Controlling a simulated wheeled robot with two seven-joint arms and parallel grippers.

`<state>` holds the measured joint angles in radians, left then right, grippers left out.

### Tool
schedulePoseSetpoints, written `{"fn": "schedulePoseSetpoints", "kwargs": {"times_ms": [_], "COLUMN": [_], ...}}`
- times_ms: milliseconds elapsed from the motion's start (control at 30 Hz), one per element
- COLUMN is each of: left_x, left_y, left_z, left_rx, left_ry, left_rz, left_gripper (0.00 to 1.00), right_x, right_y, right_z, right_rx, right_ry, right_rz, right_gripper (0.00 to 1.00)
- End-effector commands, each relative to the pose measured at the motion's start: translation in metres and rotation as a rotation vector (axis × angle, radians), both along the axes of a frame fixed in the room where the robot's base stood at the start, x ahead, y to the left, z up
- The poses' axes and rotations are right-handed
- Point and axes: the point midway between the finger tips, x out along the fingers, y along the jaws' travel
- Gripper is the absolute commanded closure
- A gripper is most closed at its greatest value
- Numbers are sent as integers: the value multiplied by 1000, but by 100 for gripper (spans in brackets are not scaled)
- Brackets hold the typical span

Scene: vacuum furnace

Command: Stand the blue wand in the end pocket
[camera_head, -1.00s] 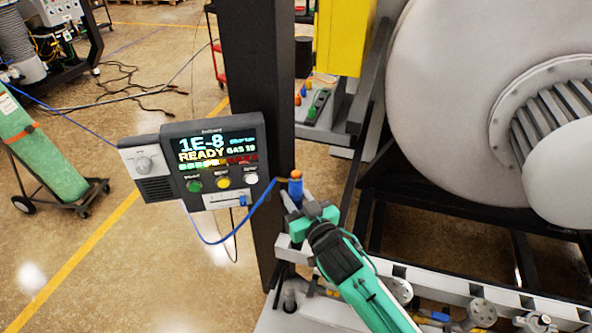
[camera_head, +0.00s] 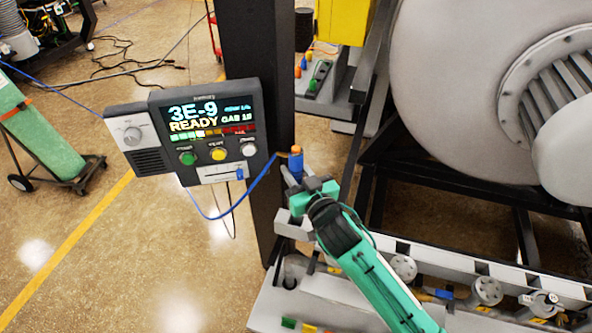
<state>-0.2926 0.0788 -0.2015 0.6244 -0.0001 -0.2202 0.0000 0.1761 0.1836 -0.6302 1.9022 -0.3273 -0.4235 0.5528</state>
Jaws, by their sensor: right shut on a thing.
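The blue wand (camera_head: 296,163) has an orange top and stands roughly upright. My right gripper (camera_head: 297,184) is shut on it, with the wand's upper part showing above the jaws. Its lower end is hidden behind the gripper. A thin blue cable runs from beside the wand to the leak detector's display box (camera_head: 205,128). The wand is above the left end of a light grey rail (camera_head: 293,226). I cannot make out the end pocket for certain. My left gripper is not in view.
A dark post (camera_head: 256,50) stands close behind the wand. The large grey furnace door (camera_head: 440,100) fills the right. Fittings line the grey rail in front. A green cylinder on a cart (camera_head: 40,140) is at the left. Open floor lies at lower left.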

Motion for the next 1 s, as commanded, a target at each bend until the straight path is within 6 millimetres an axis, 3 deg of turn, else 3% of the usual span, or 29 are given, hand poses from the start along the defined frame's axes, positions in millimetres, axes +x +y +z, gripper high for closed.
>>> {"fn": "schedulePoseSetpoints", "kwargs": {"times_ms": [1000], "left_x": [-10], "left_y": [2], "left_z": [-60], "left_rx": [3], "left_ry": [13], "left_rz": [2], "left_gripper": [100], "right_x": [0], "right_y": [0], "right_z": [-64], "right_rx": [-1], "right_ry": [-2], "right_rz": [1], "right_gripper": [100]}}
